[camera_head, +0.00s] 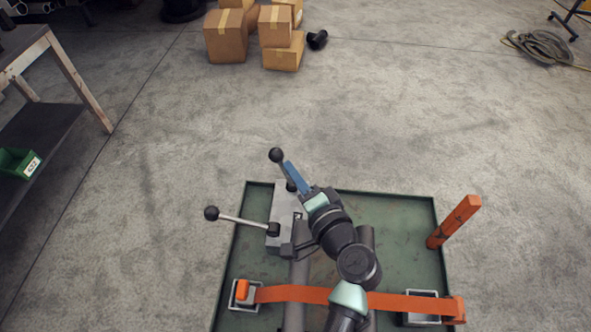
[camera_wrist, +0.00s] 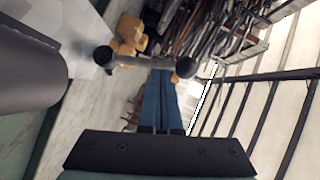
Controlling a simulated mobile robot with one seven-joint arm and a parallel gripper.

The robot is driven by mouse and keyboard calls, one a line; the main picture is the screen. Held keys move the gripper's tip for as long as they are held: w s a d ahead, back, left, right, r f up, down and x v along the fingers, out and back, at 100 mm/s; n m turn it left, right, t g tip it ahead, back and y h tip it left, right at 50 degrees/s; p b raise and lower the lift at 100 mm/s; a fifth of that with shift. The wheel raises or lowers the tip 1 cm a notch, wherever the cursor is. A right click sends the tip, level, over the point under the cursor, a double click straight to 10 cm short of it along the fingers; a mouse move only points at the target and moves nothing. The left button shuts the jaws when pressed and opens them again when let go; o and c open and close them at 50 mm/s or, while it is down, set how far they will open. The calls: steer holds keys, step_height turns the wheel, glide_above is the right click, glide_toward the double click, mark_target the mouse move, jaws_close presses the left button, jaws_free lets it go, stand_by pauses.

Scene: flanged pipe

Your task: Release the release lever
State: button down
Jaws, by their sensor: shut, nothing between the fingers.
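My gripper (camera_head: 288,166) is shut and empty, its blue fingers together and angled up-left in the head view. In the wrist view the fingertips (camera_wrist: 163,73) overlap a short light rod (camera_wrist: 145,62) with a dark ball at each end; I cannot tell if they touch. In the head view a black knob (camera_head: 276,155) shows just past the fingertips, and its rod is mostly hidden by the fingers. A second lever (camera_head: 243,221) with a black knob points left from a grey metal block (camera_head: 283,215). I cannot tell which one is the release lever.
A green tray (camera_head: 400,205) holds a grey pipe (camera_head: 298,270) under an orange strap (camera_head: 390,301). An orange bar (camera_head: 455,222) stands tilted at the right edge. Cardboard boxes (camera_head: 227,38) are at the back and a workbench (camera_head: 35,140) at the left. The floor between is clear.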

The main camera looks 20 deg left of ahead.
steer(key=shift+s+a+r+n+p, duration=0.1)
steer(key=shift+a+n+p, duration=0.2)
steer(key=shift+p, duration=0.05)
steer(key=shift+s+a+n+g+h+p, duration=0.1)
steer(key=shift+a+n+g+h+p, duration=0.2)
steer(key=shift+a+h+p, duration=0.3)
steer(key=shift+s+a+n+h+p, duration=0.2)
steer(key=shift+a+n+h+p, duration=0.2)
steer(key=shift+n+p, duration=0.25)
steer(key=shift+s+a+f, duration=0.1)
steer(key=shift+a+f, duration=0.3)
steer(key=shift+a, duration=0.05)
